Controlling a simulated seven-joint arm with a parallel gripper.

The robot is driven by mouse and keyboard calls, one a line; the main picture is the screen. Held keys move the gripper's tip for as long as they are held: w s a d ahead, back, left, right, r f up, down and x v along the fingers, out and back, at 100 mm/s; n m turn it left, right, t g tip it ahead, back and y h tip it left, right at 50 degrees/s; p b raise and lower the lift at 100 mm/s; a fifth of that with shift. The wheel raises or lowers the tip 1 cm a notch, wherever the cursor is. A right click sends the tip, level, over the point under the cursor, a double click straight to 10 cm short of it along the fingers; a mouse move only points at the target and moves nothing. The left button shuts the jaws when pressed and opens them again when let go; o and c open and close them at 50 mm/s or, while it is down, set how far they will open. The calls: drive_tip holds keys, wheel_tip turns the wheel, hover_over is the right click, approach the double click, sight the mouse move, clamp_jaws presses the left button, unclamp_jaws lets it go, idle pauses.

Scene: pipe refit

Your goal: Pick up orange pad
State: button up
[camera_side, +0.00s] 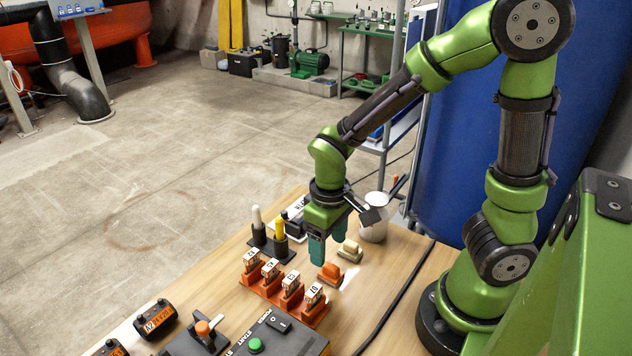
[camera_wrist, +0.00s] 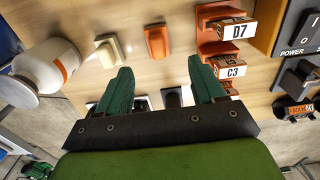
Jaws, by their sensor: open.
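The orange pad (camera_side: 331,273) is a small orange block on the wooden table, right of the row of labelled orange holders. It also shows in the wrist view (camera_wrist: 157,42), top centre, beyond the gap between the fingertips. My gripper (camera_side: 328,252) has two teal fingers pointing down. In the side view it hangs just behind the pad, apart from it. In the wrist view my gripper (camera_wrist: 157,75) is open, with nothing between its fingers.
A cream pad (camera_side: 350,251) sits beside the orange one. Labelled cartridges (camera_side: 291,285) stand in orange holders to the left. A white container (camera_side: 373,231) is behind right, black and yellow markers (camera_side: 280,232) behind left. A control box with green button (camera_side: 256,345) is in front.

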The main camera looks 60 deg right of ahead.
sight(329, 265)
wheel_tip(329, 265, down, 7)
drive_tip(key=shift+s+d+f, duration=0.1)
drive_tip(key=shift+s+f, duration=0.05)
idle(0.4)
drive_tip(key=c, duration=1.1)
wheel_tip(329, 265, up, 10)
drive_tip(key=shift+r, duration=0.1)
